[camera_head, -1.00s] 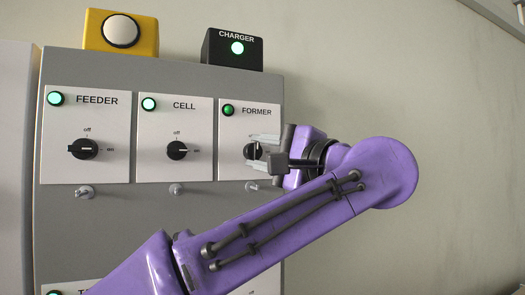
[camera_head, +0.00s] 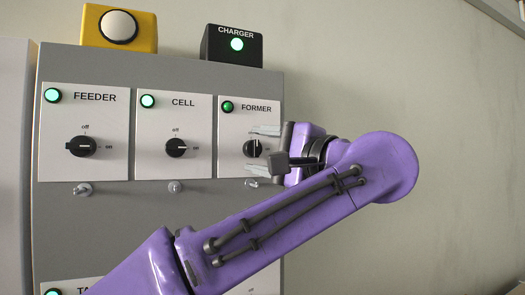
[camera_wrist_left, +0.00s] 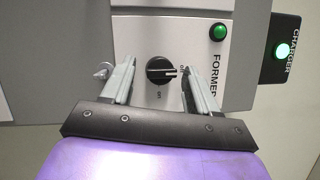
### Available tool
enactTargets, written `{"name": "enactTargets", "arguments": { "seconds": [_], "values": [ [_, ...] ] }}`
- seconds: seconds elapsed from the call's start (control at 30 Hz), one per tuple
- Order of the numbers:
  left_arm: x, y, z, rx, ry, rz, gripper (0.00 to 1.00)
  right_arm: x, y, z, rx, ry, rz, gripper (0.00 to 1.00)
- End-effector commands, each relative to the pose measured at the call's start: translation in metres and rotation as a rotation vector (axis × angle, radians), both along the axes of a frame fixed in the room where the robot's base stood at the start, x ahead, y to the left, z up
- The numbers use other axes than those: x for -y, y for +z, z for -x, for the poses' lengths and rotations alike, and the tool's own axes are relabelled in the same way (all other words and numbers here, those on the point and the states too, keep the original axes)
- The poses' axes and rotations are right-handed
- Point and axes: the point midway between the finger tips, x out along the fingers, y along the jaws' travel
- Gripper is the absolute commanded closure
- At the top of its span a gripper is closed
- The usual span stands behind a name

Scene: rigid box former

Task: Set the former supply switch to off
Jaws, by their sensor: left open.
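The former supply switch is a black rotary knob (camera_head: 252,148) on the white FORMER plate (camera_head: 233,128) in the head view. In the left wrist view the knob (camera_wrist_left: 160,71) shows whole, its white pointer mark turned toward the "off" label. In the wrist view the fingers (camera_wrist_left: 154,83) look clear of the knob. My right gripper is not in view.
FEEDER (camera_head: 81,146) and CELL (camera_head: 175,148) knobs sit to the left, with bright lamps. Small clear fittings (camera_head: 83,189) project below the plates. A black CHARGER box (camera_head: 232,47) and a yellow button box (camera_head: 119,28) sit on top. Bare wall lies right.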

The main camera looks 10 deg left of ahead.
Motion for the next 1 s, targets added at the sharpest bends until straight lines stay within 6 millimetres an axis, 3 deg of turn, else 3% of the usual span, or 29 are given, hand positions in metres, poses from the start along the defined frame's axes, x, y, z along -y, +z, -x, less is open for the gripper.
{"name": "enactTargets", "arguments": {
  "seconds": [0.43,1.0],
  "values": [
    [0.058,-0.008,0.037,0.002,0.0,-0.001,0.41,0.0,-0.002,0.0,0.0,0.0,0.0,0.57],
    [0.062,-0.01,0.04,-0.001,-0.001,0.001,0.41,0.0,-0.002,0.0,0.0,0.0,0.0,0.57]
  ]
}}
